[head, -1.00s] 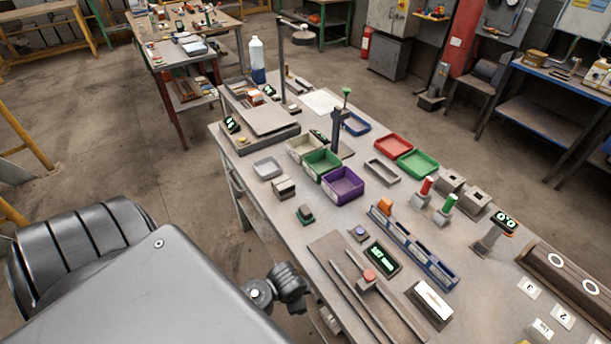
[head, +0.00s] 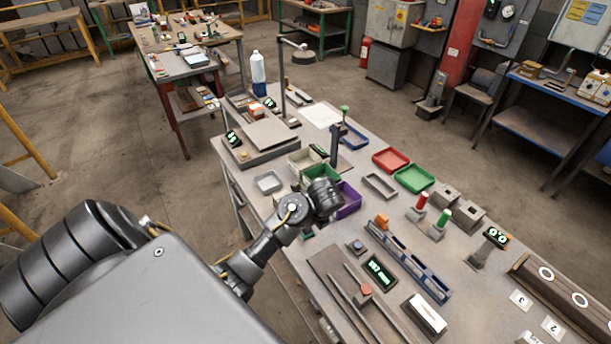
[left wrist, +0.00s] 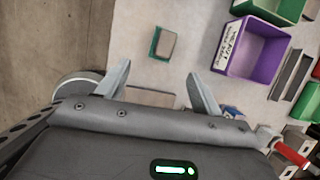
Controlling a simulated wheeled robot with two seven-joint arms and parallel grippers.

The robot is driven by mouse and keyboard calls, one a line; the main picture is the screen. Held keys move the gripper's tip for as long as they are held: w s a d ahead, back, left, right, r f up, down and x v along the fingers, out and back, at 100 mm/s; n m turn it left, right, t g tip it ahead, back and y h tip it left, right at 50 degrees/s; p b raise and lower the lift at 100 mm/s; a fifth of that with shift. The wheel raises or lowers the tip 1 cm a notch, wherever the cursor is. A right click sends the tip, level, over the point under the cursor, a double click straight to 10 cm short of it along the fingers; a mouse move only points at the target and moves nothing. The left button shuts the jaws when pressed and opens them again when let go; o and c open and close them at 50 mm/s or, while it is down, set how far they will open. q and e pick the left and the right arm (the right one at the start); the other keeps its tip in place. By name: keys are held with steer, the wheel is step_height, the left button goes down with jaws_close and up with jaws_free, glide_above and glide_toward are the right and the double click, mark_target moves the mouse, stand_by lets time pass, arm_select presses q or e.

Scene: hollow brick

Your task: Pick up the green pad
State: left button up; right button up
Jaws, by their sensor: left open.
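The green pad (left wrist: 164,43) lies on the bench in the left wrist view, a small dark-green block with a grey-beige top face. It sits ahead of my left gripper (left wrist: 158,72), between the lines of its two fingers and apart from them. The fingers are spread with nothing between them. In the head view my left arm covers most of the pad; a bit of dark green (head: 308,235) shows below the wrist. The fingertips are hidden there. My right gripper is in no view.
A purple bin (left wrist: 252,50) stands to the right of the pad, and a green bin (head: 322,172) is beside it. A blue rack (head: 410,260) and a dark display (head: 380,271) lie nearer the front. The bench around the pad is clear.

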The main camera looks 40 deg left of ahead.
arm_select(q)
steer(key=shift+m, duration=0.6)
steer(key=a+f, duration=0.1)
steer(key=w+a+f, duration=0.2)
steer(key=f, duration=0.1)
steer(key=shift+f, duration=0.1)
steer(key=shift+f+y+p, duration=0.2)
steer(key=shift+y+p, duration=0.1)
steer(key=p+x, duration=0.1)
steer(key=x, duration=0.3)
steer(key=shift+d+f, duration=0.1)
steer(key=shift+f, duration=0.35)
steer(key=c, duration=1.1)
steer(key=shift+o, duration=0.2)
steer(key=shift+r, duration=0.1)
